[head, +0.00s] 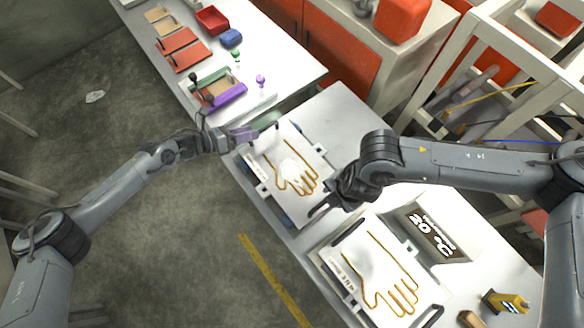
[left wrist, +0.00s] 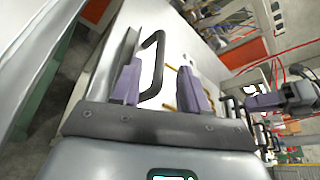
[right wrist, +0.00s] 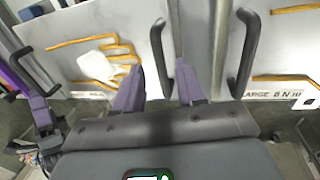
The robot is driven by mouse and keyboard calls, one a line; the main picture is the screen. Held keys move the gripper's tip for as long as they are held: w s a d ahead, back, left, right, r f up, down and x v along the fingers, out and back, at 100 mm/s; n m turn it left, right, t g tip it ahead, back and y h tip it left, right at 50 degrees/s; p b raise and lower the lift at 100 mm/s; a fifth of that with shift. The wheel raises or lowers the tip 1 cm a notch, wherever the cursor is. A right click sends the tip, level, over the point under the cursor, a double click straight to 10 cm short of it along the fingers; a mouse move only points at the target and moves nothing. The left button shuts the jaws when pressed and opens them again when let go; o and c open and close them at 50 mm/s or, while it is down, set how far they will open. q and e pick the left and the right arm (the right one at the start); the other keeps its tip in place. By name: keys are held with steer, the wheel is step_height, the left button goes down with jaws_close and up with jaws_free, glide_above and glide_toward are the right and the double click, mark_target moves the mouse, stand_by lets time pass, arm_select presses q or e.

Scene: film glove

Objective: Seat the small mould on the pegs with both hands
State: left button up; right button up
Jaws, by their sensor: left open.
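The small mould (head: 268,150) is a pale plate with an orange-brown hand outline and a black handle at each end. It lies on the white bench in the head view. My left gripper (head: 258,134) is open at its far end; in the left wrist view its purple fingers stand either side of a black handle (left wrist: 153,65). My right gripper (head: 322,208) is at the near end. In the right wrist view its fingers are apart, with the other handle (right wrist: 160,55) ahead between them. I cannot make out the pegs.
A larger plate with a hand outline (head: 345,262) lies close on the near side, its handle (right wrist: 241,50) near my right gripper. A 20 °C display (head: 432,235) sits beside it. A far table holds red trays (head: 212,20) and a purple-edged frame (head: 222,98).

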mark_target(261, 130)
arm_select(q)
steer(key=shift+x, duration=2.5)
arm_select(e)
steer(key=shift+w+a+f, duration=0.1)
steer(key=shift+w+f, duration=0.05)
steer(key=shift+f, duration=0.7)
steer(key=shift+w+a+f, duration=0.1)
steer(key=shift+f, duration=0.7)
steer(key=shift+w+a+f, duration=0.1)
steer(key=shift+w+f, duration=0.05)
steer(key=shift+f, duration=0.7)
arm_select(q)
jaws_close()
arm_select(e)
jaws_close()
arm_select(q)
steer(key=shift+r, duration=0.2)
arm_select(e)
steer(key=shift+r, duration=0.1)
